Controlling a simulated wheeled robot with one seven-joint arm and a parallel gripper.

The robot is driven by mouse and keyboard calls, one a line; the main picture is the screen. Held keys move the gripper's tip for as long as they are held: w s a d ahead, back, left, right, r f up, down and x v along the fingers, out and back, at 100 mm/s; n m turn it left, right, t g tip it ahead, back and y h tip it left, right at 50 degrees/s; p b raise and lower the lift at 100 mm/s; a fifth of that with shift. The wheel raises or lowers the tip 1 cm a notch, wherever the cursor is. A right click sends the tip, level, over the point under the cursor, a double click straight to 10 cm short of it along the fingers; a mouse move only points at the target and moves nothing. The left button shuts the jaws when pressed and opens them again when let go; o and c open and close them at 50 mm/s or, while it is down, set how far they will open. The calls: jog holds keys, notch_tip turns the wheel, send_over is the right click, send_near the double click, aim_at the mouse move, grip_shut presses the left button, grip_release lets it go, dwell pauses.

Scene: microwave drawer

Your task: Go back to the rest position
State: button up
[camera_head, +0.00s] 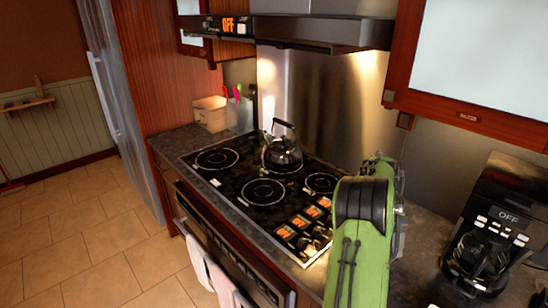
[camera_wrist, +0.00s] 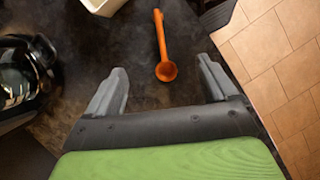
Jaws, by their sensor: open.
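My gripper (camera_wrist: 163,78) shows in the wrist view with its two grey fingers spread apart and nothing between them. It hangs over a dark countertop (camera_wrist: 110,40). An orange spoon (camera_wrist: 162,45) lies on that counter beyond the fingertips, its round bowl towards my gripper. In the head view my green arm rises at the lower right, in front of the counter beside the stove. The gripper itself does not show in the head view.
A coffee maker (camera_head: 490,235) stands right of my arm; its glass pot (camera_wrist: 20,75) is left in the wrist view. A kettle (camera_head: 282,150) stands on the stove (camera_head: 225,175). A range hood (camera_head: 320,32) and upper cabinet (camera_head: 470,110) overhang. Tiled floor (camera_head: 75,235) is clear at left.

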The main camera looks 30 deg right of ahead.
jog(key=w+a+r+n+t+h, duration=0.1)
jog(key=w+a+r+t, duration=0.1)
jog(key=a+r, duration=0.35)
jog(key=w+a+r+t, duration=0.1)
jog(key=w+a+r, duration=0.15)
jog(key=a, duration=0.65)
jog(key=w+a+r+n+t+h, duration=0.1)
jog(key=a+r+t, duration=0.1)
jog(key=a+r, duration=0.4)
jog(key=s+a+f+n+t, duration=0.1)
jog(key=s+a, duration=0.3)
jog(key=a, duration=0.4)
jog(key=s+a+t, duration=0.3)
jog(key=s+a, duration=0.2)
jog(key=a, duration=0.3)
jog(key=shift+s+a+f+n+t, duration=0.3)
jog(key=shift+f+n+t, duration=0.05)
jog(key=shift+n+t, duration=0.05)
